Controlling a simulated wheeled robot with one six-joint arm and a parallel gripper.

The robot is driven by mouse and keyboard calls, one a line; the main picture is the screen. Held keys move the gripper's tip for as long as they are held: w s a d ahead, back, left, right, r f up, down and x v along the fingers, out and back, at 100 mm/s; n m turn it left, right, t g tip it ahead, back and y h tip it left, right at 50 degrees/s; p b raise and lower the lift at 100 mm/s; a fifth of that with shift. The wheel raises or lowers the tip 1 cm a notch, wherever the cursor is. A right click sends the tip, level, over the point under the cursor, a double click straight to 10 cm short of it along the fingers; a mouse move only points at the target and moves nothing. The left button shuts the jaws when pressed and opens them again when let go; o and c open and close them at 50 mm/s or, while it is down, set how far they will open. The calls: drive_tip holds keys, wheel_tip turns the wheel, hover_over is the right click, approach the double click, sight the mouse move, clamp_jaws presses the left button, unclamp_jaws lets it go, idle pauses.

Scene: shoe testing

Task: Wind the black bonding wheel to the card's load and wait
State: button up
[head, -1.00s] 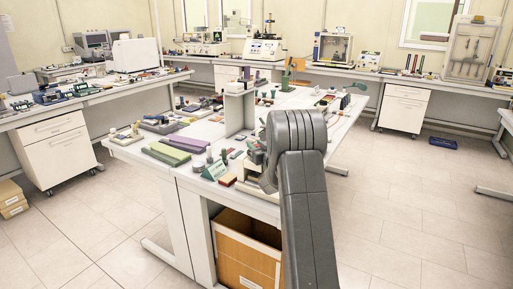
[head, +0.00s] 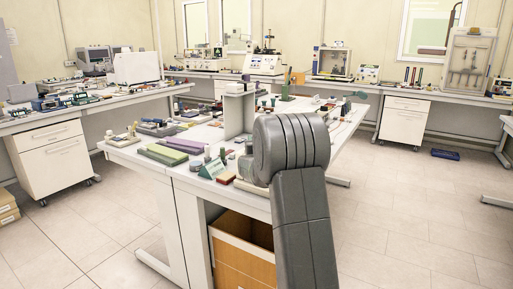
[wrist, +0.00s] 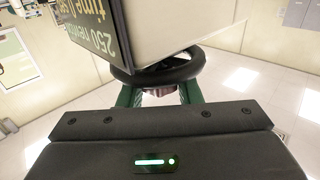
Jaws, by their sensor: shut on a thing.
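In the wrist view the black wheel (wrist: 158,80) shows as a thick ring below a pale box-shaped body. My gripper (wrist: 158,96) is shut on the wheel, with a green finger on either side of its near rim. A dark panel (wrist: 90,28) on the box bears pale, upside-down text, "250 newtons" and "time (s...". The panel and box hide the wheel's far part. In the head view my arm hides the wheel and my gripper. A small green card (head: 213,169) stands near the bench's front edge; its print is too small to read.
The central bench (head: 130,150) carries a green block (head: 165,153), a purple block (head: 187,144) and many small items. Side and back benches hold instruments.

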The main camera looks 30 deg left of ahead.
drive_tip(key=shift+r, duration=0.1)
drive_tip(key=o, duration=1)
drive_tip(key=b+v, duration=0.2)
drive_tip(key=v, duration=1.2)
drive_tip(key=shift+w+a, duration=0.15)
drive_tip(key=p+x, duration=0.2)
drive_tip(key=x, duration=1.1)
drive_tip(key=shift+w+a, duration=0.15)
drive_tip(key=shift+w, duration=0.1)
